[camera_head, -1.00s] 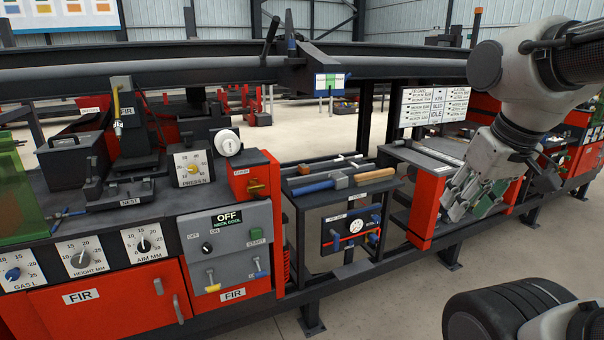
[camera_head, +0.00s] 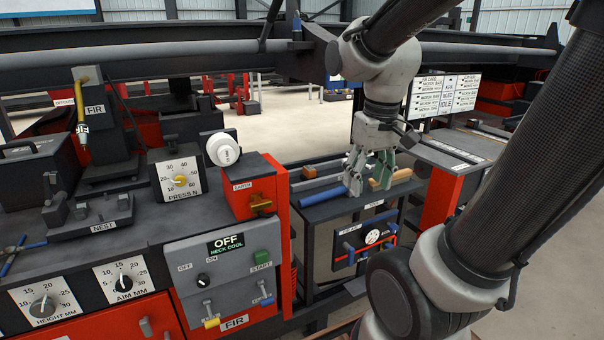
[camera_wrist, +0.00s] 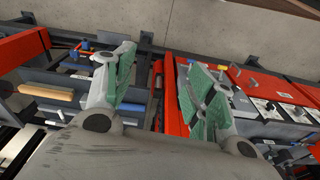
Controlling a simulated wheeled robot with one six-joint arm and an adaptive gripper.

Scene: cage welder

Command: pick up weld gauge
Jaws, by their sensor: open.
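My gripper (camera_head: 367,178) is open and empty, above the small dark tool shelf between the red welder cabinet and the label board. Its green-padded fingers point down and also show in the wrist view (camera_wrist: 163,85), spread apart. On the shelf lie a tool with a blue handle (camera_head: 322,195), left of my fingers, and one with a wooden handle (camera_head: 392,180), by my right finger. The wooden handle also shows in the wrist view (camera_wrist: 46,92). I cannot tell which thing is the weld gauge. My gripper partly hides the shelf.
A white round dial (camera_head: 223,149) stands by the PRESS N box (camera_head: 180,180). A red EARTH block (camera_head: 253,190) borders the shelf on the left. A gauge panel with red and blue valves (camera_head: 366,240) is below the shelf. A dark beam (camera_head: 180,65) crosses behind.

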